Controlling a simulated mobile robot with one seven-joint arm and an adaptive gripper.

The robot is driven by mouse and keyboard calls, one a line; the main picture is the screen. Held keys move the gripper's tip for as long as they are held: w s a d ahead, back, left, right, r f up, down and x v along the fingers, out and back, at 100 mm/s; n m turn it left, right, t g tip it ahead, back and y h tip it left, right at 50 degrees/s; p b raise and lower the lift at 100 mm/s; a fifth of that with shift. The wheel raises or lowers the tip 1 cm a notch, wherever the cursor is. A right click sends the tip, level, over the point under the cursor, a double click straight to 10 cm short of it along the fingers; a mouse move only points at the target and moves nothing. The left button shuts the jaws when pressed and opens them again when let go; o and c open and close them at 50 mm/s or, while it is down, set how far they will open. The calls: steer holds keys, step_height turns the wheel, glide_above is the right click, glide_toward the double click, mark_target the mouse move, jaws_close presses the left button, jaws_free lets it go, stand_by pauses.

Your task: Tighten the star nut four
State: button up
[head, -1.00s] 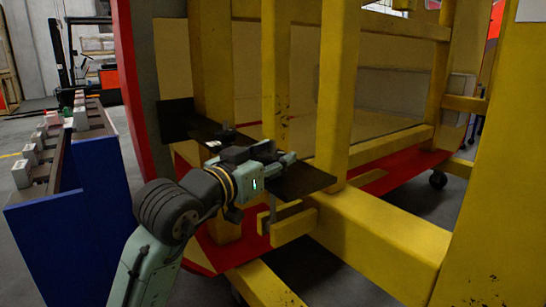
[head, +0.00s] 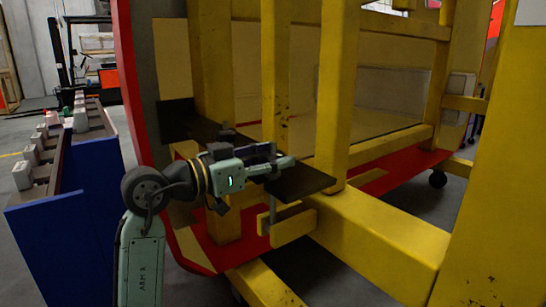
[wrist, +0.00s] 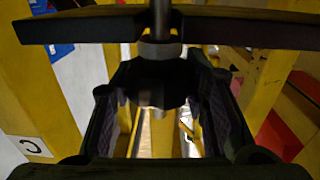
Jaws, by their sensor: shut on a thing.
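A dark star nut (wrist: 155,82) shows in the wrist view between the two fingers of my gripper (head: 284,158). The gripper is shut on it, with one finger on each side. In the head view the gripper lies level at the dark plate (head: 303,182), between yellow posts, and hides the nut. A thin rod (head: 272,208) hangs below the plate there.
Yellow frame posts (head: 275,70) stand close behind and right of my gripper. A thick yellow beam (head: 375,235) runs low at the right. A blue bench (head: 65,235) with small grey parts stands at the left.

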steer(key=o, duration=1.2)
steer(key=shift+c, duration=0.2)
steer(key=v, duration=1.2)
